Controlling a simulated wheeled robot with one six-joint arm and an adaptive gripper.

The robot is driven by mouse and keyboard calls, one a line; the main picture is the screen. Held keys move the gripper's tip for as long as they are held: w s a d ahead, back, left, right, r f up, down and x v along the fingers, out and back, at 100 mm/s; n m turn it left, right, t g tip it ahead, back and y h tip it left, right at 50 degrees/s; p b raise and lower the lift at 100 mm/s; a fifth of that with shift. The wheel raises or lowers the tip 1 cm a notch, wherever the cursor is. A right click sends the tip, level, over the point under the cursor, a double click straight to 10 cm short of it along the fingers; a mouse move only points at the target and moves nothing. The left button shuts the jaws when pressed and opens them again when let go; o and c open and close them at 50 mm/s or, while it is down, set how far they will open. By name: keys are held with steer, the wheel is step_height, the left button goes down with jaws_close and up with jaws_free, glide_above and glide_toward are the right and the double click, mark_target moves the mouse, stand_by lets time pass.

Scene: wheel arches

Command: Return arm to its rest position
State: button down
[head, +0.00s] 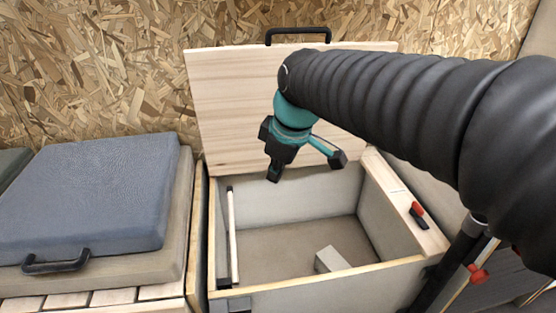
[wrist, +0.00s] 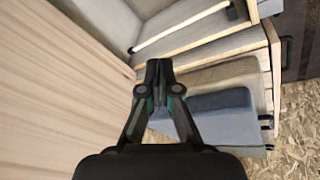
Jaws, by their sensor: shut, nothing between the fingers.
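My arm (head: 400,105) in its black ribbed sleeve reaches in from the right in the head view. My gripper (head: 273,178) hangs over the open box (head: 286,231), in front of its raised wooden lid (head: 235,100). In the wrist view my gripper (wrist: 159,68) has its fingertips together, with nothing between them. The lid fills the left of the wrist view (wrist: 60,90), close beside the gripper. I cannot tell the exact gap between them.
A white rod (head: 232,240) leans inside the box's left wall, and a pale block (head: 330,260) lies on its floor. A blue cushion (head: 95,195) lies on the left bench. A red-handled latch (head: 418,212) sits on the right rim. Chipboard wall (head: 90,70) stands behind.

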steer(key=s+d+m+t+h+p, duration=0.2)
steer(key=s+d+m+p, duration=0.4)
steer(key=s+d+m, duration=0.8)
steer(key=s+d, duration=0.1)
steer(key=d, duration=0.4)
steer(key=shift+s+t+h, duration=0.15)
steer(key=shift+t+h, duration=0.15)
steer(key=shift+d, duration=0.1)
